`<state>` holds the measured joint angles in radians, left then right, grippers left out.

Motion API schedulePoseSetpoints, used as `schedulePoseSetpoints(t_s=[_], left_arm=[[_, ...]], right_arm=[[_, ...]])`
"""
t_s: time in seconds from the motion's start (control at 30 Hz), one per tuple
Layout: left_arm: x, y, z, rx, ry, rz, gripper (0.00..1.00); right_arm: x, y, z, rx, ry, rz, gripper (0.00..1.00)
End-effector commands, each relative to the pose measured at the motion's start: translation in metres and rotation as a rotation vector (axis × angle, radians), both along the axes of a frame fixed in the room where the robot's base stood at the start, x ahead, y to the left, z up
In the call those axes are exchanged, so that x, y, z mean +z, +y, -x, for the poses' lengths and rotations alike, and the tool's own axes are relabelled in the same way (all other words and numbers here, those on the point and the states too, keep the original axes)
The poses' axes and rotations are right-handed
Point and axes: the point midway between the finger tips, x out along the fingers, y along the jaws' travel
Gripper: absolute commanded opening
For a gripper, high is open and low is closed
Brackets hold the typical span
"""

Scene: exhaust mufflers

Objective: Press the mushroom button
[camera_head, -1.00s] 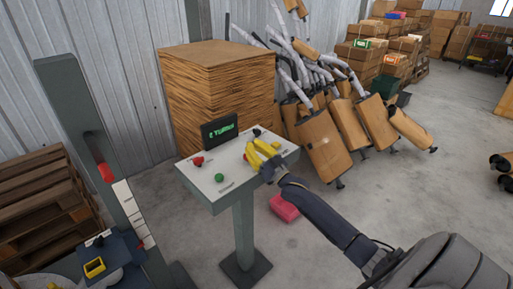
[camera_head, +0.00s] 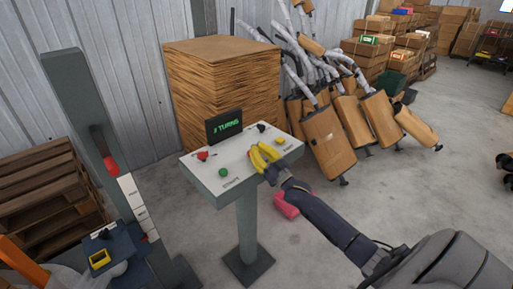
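A control panel (camera_head: 225,188) stands on a post with its sloped face toward me. It has a red button (camera_head: 203,156) at left, a green button (camera_head: 223,172) near the front edge, a black knob (camera_head: 261,127) at the back right and a yellow button (camera_head: 280,141) at right. Which one is the mushroom button is too small to tell for sure. My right gripper (camera_head: 257,151) has yellow fingers slightly apart, over the panel's right half, right of the green button. Nothing shows between them. Contact with the panel cannot be told.
A small display (camera_head: 224,126) with green text sits at the panel's back edge. Mufflers (camera_head: 325,140) lean at the back right. A grey post with a red handle (camera_head: 111,163) rises at left. A pink block (camera_head: 286,205) lies on the floor.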

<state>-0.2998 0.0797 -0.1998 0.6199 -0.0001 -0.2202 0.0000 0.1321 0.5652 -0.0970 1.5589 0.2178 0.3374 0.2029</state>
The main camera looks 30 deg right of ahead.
Motion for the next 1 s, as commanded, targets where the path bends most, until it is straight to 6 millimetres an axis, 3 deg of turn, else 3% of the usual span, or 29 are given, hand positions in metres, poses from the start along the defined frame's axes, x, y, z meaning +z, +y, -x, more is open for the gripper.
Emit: schedulePoseSetpoints(t_s=[0.03,0.37,0.47,0.7,1.0], left_arm=[[0.000,0.000,0.000,0.000,0.000,0.000,0.00],[0.000,0.000,0.000,0.000,0.000,0.000,0.00],[0.000,0.000,0.000,0.000,0.000,0.000,0.00],[0.000,0.000,0.000,0.000,0.000,0.000,0.00],[0.000,0.000,0.000,0.000,0.000,0.000,0.00]], right_arm=[[-0.009,0.001,0.001,-0.002,0.017,0.004,0.00],[-0.010,0.002,0.001,-0.001,0.026,0.005,0.00],[-0.002,0.004,-0.001,0.002,0.022,0.005,0.00],[0.039,0.011,-0.005,0.014,0.005,0.003,0.00],[0.022,0.002,0.041,0.014,0.006,0.002,0.00]])
